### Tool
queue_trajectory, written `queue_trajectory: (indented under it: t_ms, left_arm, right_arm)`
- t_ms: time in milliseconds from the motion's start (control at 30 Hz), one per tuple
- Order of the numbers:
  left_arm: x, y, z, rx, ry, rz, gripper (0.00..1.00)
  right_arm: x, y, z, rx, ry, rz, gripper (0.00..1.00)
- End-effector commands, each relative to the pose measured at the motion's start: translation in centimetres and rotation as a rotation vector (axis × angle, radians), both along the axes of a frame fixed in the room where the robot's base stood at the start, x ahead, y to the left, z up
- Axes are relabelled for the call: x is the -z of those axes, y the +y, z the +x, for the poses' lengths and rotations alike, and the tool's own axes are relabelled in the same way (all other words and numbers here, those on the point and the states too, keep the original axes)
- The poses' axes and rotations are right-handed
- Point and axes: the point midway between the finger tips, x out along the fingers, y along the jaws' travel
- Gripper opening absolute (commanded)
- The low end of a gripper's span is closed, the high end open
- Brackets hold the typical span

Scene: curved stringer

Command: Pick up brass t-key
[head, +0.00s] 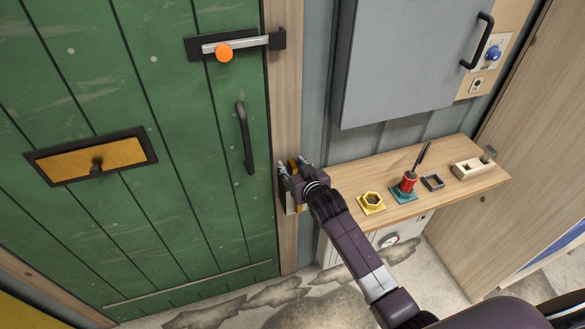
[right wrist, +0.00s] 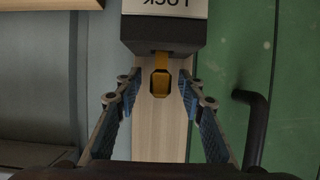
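The brass t-key (right wrist: 161,63) shows in the right wrist view, sticking out from a dark box whose white label reads LOCK upside down. Its shaft and wider end lie in front of a pale wooden post. My right gripper (right wrist: 160,90) is open, with one blue-padded finger on each side of the key and a visible gap to both. In the head view my right gripper (head: 288,178) is at the wooden post beside the green door, and it mostly hides the key and the lock box. My left gripper is not in view.
The green door (head: 190,110) has a dark handle (head: 245,138) just left of the gripper. A wooden shelf (head: 460,205) on the right holds a yellow hex socket (head: 371,202), a red-handled tool (head: 408,182) and other fittings. A grey cabinet (head: 400,60) hangs above.

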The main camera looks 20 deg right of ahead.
Motion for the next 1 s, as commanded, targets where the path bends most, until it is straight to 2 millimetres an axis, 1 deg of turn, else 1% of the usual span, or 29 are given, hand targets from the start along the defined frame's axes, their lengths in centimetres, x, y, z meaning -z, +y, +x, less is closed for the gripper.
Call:
queue_trajectory:
  t_ms: [233, 500, 567, 867, 1000]
  left_arm:
    - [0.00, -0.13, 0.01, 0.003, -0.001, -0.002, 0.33]
    - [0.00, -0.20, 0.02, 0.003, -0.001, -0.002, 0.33]
    - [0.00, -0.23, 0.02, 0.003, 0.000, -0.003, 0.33]
    - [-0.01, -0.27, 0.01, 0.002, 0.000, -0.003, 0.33]
    - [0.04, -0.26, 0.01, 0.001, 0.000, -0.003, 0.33]
  right_arm:
    - [0.04, 0.03, 0.07, 0.000, 0.000, 0.000, 0.35]
    - [0.03, 0.03, 0.05, 0.000, 0.000, 0.000, 0.05]
    - [0.03, 0.03, 0.05, 0.000, 0.000, 0.000, 0.00]
    - [-0.06, 0.03, 0.07, 0.000, -0.001, 0.000, 0.00]
    - [-0.56, 0.03, 0.11, -0.001, -0.004, 0.001, 0.00]
